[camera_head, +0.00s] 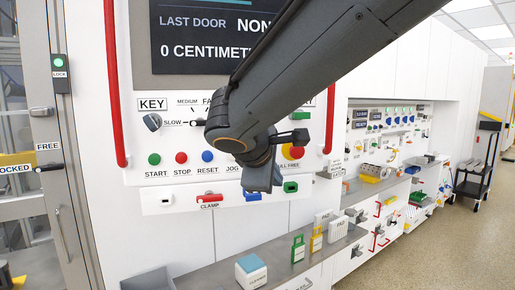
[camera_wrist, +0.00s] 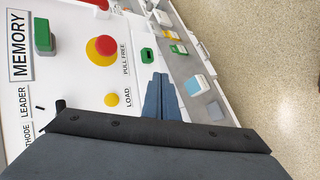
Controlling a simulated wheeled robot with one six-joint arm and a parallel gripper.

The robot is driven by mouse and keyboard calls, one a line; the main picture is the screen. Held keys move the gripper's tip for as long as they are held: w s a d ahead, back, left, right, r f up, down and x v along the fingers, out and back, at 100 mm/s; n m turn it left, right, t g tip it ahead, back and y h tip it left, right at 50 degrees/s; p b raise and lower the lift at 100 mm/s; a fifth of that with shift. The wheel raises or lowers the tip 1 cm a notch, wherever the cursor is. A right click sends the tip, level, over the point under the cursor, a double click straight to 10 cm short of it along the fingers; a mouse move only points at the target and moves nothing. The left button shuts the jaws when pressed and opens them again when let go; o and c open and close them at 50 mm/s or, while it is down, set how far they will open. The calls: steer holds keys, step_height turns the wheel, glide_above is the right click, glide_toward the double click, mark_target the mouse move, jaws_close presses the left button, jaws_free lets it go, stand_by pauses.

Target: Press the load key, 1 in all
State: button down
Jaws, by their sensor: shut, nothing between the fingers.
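The load key is a round yellow button (camera_wrist: 111,99) beside the printed word LOAD on the white panel in the wrist view. It is hidden behind my arm or gripper in the head view. My gripper (camera_wrist: 160,80) is shut and empty, its dark fingers to the right of the yellow button in the wrist picture. In the head view my gripper (camera_head: 262,187) hangs in front of the panel's lower edge. I cannot tell its distance from the panel.
A red mushroom button (camera_wrist: 102,48) on a yellow base sits close to the load key. A green block (camera_wrist: 44,37) is beside the MEMORY label. Green start (camera_head: 154,159), red stop (camera_head: 181,157) and blue reset (camera_head: 207,156) buttons line the panel.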

steer(key=r, duration=0.1)
steer(key=a+r, duration=0.1)
steer(key=r+t, duration=0.1)
steer(key=shift+w+a+r+n, duration=0.15)
steer(key=shift+w+a+n, duration=0.1)
steer(key=shift+a+n, duration=0.15)
steer(key=w+a, duration=0.2)
steer(key=w, duration=0.6)
steer(key=shift+w+p, duration=0.3)
steer(key=shift+p, duration=0.15)
steer(key=shift+w, duration=0.1)
stand_by(1.5)
steer(key=shift+w+a, duration=0.15)
steer(key=shift+w, duration=0.15)
